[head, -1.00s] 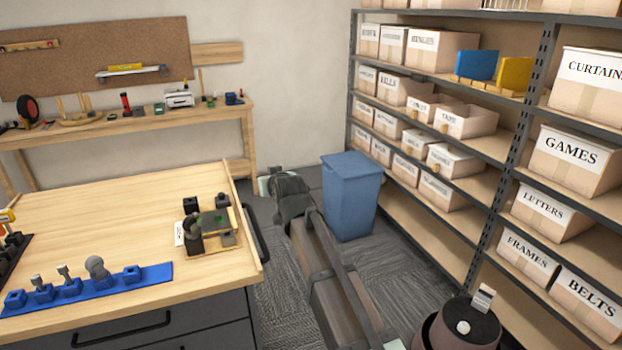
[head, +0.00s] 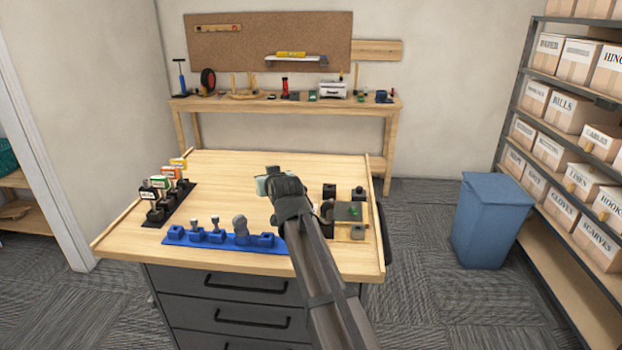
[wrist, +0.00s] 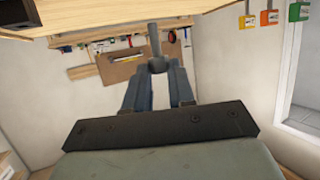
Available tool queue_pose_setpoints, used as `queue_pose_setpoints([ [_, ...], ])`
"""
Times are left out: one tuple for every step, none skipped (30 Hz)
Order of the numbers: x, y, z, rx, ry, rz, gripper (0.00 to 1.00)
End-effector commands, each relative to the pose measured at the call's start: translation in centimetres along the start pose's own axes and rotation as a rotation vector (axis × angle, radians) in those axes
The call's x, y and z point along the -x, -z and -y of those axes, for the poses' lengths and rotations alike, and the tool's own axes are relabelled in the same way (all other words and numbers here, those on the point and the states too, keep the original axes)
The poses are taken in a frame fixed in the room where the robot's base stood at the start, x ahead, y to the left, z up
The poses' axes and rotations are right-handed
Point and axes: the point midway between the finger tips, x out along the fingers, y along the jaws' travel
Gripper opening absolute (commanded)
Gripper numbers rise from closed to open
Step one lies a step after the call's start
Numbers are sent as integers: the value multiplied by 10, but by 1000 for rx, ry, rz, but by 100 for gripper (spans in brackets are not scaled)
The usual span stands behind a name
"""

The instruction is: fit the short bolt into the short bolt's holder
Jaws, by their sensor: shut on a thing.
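My gripper (head: 268,184) is over the wooden worktop, beyond the blue rack. In the wrist view my gripper (wrist: 157,72) is shut on a grey bolt (wrist: 155,45), a plain shank with a wider round end between the fingers. I take it for the short bolt; in the head view it is hardly visible. The blue rack (head: 205,241) lies along the table's front edge with several blocks. Its left end block (head: 175,232) and right end block (head: 263,239) look empty; grey bolts stand in blocks between. I cannot tell which block is the short bolt's holder.
A black rack (head: 158,217) with coloured labelled pieces is at the table's left. A small fixture (head: 350,212) with dark blocks stands at the right, close to my arm. The middle of the worktop (head: 225,185) is clear. A blue bin (head: 488,220) is on the floor.

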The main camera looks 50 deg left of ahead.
Motion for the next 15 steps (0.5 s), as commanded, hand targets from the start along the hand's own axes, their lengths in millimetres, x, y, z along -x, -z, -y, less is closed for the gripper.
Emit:
queue_pose_setpoints([
  [-5, 2, 23, 8, 23, 0, 0],
  [-6, 3, 34, 12, 34, 0, 0],
  [-8, 4, 51, 18, 51, 0, 0],
  [-10, 4, 62, 22, 62, 0, 0],
  [-11, 5, 74, 27, 74, 0, 0],
  [-12, 5, 90, 32, 89, 0, 0],
  [-13, 6, 102, 37, 101, 0, 0],
  [-14, 6, 114, 41, 113, 0, 0],
  [-14, 6, 130, 46, 128, 0, 0],
  [-15, 7, 142, 51, 140, 0, 0],
  [-15, 7, 154, 55, 151, 0, 0],
  [-15, 7, 169, 60, 166, 0, 0],
  [-15, 7, 180, 64, 177, 0, 0],
  [-15, 7, 190, 68, 186, 0, 0],
  [-14, 7, 204, 72, 200, 0, 0],
])
